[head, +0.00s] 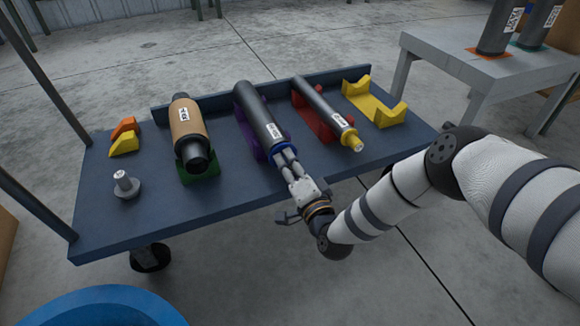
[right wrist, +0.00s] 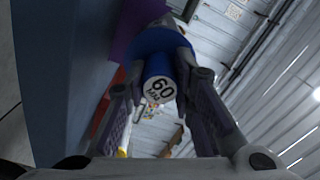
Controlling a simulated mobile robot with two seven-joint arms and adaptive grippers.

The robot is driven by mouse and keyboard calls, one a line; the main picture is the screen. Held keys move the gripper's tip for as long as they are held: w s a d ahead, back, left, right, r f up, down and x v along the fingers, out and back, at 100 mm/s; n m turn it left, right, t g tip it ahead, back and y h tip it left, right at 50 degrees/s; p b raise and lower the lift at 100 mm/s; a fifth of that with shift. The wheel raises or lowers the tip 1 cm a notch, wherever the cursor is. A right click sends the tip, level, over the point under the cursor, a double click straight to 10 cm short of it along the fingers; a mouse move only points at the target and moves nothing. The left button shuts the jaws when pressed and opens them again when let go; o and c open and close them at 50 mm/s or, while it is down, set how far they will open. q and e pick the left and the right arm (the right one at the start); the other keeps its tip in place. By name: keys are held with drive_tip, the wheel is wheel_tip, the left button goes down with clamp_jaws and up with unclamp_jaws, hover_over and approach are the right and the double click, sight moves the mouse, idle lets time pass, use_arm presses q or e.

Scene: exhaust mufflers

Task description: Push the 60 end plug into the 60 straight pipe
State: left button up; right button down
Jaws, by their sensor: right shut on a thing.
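The dark 60 straight pipe (head: 260,112) lies in a purple cradle (head: 244,133) on the table, its near end toward me. The blue 60 end plug (head: 286,148) is at that near end, in line with the pipe. How deep it sits is hidden. My right gripper (head: 287,164) is shut on the plug from the near side, with a finger on each side. In the right wrist view the plug's white face (right wrist: 161,89) reads 60 MM, between the fingers, with its wide blue collar (right wrist: 158,42) beyond. My left gripper is not in view.
On the blue table (head: 225,195), a brown-wrapped muffler (head: 188,125) lies left and a yellow-ended pipe (head: 318,100) right in a red cradle. A yellow cradle (head: 376,103) is empty. A silver flanged part (head: 125,184) stands front left. A grey table (head: 440,58) stands behind right.

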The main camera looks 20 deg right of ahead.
drive_tip(key=shift+w+b, duration=0.35)
drive_tip(key=shift+w, duration=0.1)
drive_tip(key=c, duration=1.3)
unclamp_jaws()
drive_tip(key=shift+s, duration=0.1)
drive_tip(key=s, duration=1.2)
drive_tip(key=shift+d, duration=0.15)
drive_tip(key=shift+r, duration=0.1)
